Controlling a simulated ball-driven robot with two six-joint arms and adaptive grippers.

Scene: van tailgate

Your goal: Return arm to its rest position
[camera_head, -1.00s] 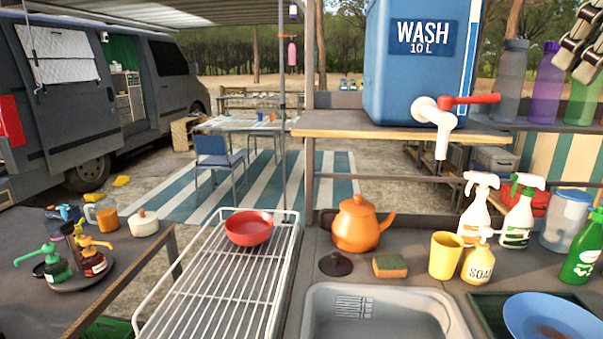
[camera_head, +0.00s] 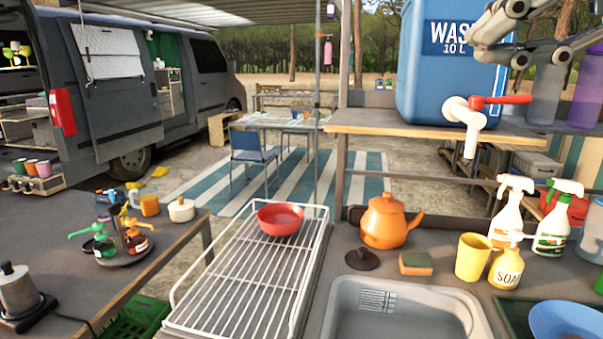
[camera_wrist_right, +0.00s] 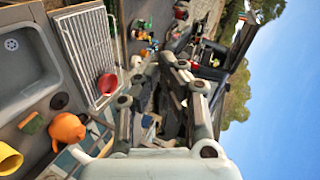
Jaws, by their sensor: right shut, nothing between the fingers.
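My right gripper (camera_head: 482,42) shows at the top right of the head view, its grey jointed fingers in front of the blue water container (camera_head: 420,85). It is shut and empty. In the right wrist view its fingers (camera_wrist_right: 170,65) reach up the middle of the picture, with open sky to the right. No object is in its grasp. My left gripper is not in view.
A white dish rack (camera_head: 245,275) holds a red bowl (camera_head: 280,220). Beside it are an orange kettle (camera_head: 384,222), a sink (camera_head: 400,310), a yellow cup (camera_head: 472,258) and spray bottles (camera_head: 508,212). A wooden shelf (camera_head: 400,124) carries the water container.

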